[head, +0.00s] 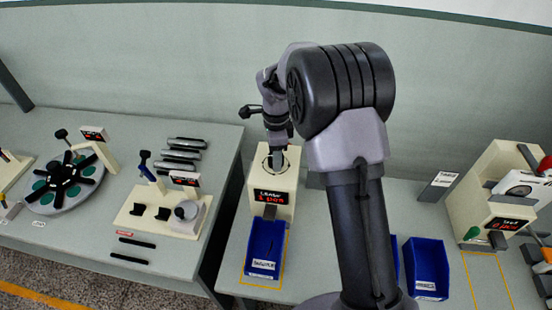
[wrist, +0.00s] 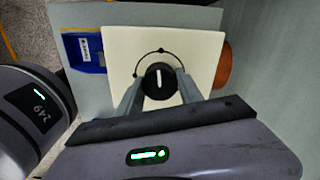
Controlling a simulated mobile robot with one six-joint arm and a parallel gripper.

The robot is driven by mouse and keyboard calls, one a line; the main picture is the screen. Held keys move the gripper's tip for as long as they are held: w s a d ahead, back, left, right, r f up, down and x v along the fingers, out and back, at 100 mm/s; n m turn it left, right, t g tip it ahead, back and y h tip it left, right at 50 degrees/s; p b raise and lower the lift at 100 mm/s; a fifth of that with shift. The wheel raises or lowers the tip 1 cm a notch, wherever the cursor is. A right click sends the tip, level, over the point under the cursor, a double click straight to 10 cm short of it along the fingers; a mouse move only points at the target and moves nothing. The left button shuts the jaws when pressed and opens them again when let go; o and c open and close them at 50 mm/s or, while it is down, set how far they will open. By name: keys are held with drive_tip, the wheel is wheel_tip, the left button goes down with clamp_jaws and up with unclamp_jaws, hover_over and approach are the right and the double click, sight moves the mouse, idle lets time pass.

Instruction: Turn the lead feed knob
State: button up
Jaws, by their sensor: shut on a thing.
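The lead feed knob (wrist: 153,84) is round and black with a white pointer line, on the cream top face of a machine (wrist: 118,48). In the wrist view the line points almost straight up, toward a dot on the dark arc around the knob. My gripper (wrist: 159,88) is shut on the knob, one grey finger on each side. In the head view my gripper (head: 277,160) reaches down onto the top of the cream machine (head: 288,215), and the knob is largely hidden there. A lit red display (head: 271,196) is on the machine's front; its text is too small to read surely.
A blue bin (head: 266,247) stands in front of the machine, inside a yellow outline. A second cream machine (head: 487,205) stands far right. The left table (head: 90,235) holds a round fixture (head: 65,183) and several dark rods.

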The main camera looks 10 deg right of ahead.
drive_tip(key=shift+m, duration=0.7)
drive_tip(key=o, duration=1.4)
drive_tip(key=shift+r, duration=0.1)
wheel_tip(320, 180, up, 17)
drive_tip(key=p, duration=0.4)
drive_tip(key=shift+r, duration=0.15)
